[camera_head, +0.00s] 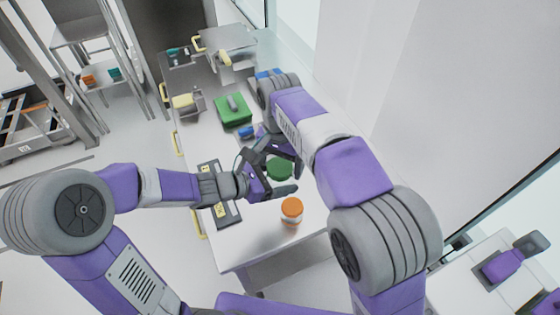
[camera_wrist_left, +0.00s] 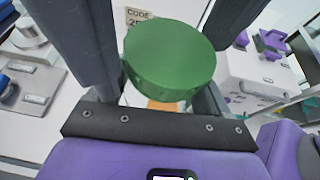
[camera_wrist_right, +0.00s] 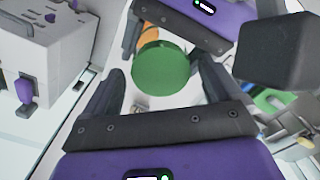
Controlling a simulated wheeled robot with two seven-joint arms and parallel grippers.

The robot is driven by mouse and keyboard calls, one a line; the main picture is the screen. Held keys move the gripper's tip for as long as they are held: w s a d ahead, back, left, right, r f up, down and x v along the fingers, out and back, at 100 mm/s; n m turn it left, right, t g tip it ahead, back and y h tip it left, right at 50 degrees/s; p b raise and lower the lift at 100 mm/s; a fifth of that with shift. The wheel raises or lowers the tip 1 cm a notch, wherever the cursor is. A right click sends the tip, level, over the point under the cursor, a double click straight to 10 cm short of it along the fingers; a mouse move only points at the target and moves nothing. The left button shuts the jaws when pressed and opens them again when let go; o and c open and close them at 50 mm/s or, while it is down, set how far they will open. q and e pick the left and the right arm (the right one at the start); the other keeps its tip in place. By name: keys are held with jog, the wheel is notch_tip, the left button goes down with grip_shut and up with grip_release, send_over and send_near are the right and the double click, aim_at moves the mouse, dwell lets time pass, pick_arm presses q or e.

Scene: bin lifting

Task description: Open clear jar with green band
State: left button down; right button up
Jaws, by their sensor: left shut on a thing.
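The jar's green lid (camera_head: 279,170) shows near the front of the bench. The clear body below it is mostly hidden by the lid and my grippers. My left gripper (camera_head: 271,177) is shut on the jar, with a finger on each side, and the lid also shows in the left wrist view (camera_wrist_left: 169,60). My right gripper (camera_head: 283,153) reaches over from behind. In the right wrist view its fingers are spread, with the green lid (camera_wrist_right: 162,66) between and beyond them. I see a gap between its right finger and the lid.
A jar with an orange lid (camera_head: 292,206) stands just in front of the grippers. A dark labelled tray (camera_head: 226,209) lies to the left. A green container (camera_head: 233,110) and a blue item (camera_head: 247,132) stand farther back. The bench's front corner is clear.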

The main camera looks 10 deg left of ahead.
jog(key=shift+r, duration=2.25)
jog(key=shift+c, duration=0.4)
jog(key=shift+w+r+m, duration=0.1)
jog(key=shift+r+m, duration=0.75)
jog(key=shift+m, duration=0.05)
jog(key=shift+r+m, duration=0.7)
jog(key=shift+f, duration=3.85)
jog(key=c, duration=1.1)
jog(key=n, duration=0.3)
